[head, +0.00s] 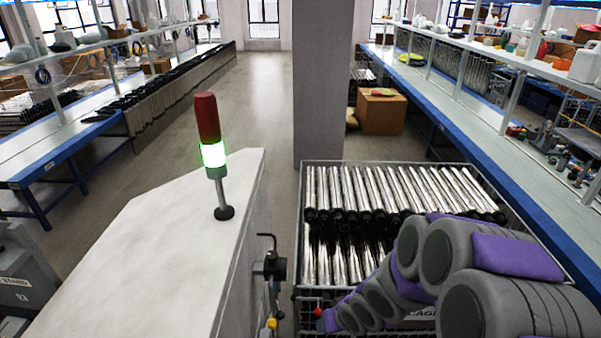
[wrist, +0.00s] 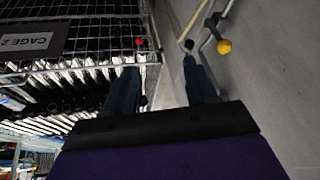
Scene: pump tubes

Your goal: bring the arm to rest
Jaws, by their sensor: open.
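My arm shows in the head view as grey and purple links at the lower right, in front of the wire cage of metal tubes (head: 480,180). The gripper end is not clearly visible there. In the wrist view my gripper (wrist: 160,88) is open, its two dark blue fingers spread apart, with nothing held between them. The side of the cage, with its "CAGE 2" sign (wrist: 38,41), is to the left of the fingers, and a red knob (wrist: 139,41) shows by the cage edge beyond the left finger.
A white-topped cabinet (head: 150,240) with a red and green signal lamp (head: 208,130) stands left of the cage. A lever with a yellow knob (wrist: 224,46) is right of my fingers. A grey pillar (head: 322,80) rises behind the cage. Long workbenches line both sides; the aisle floor (head: 265,95) is clear.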

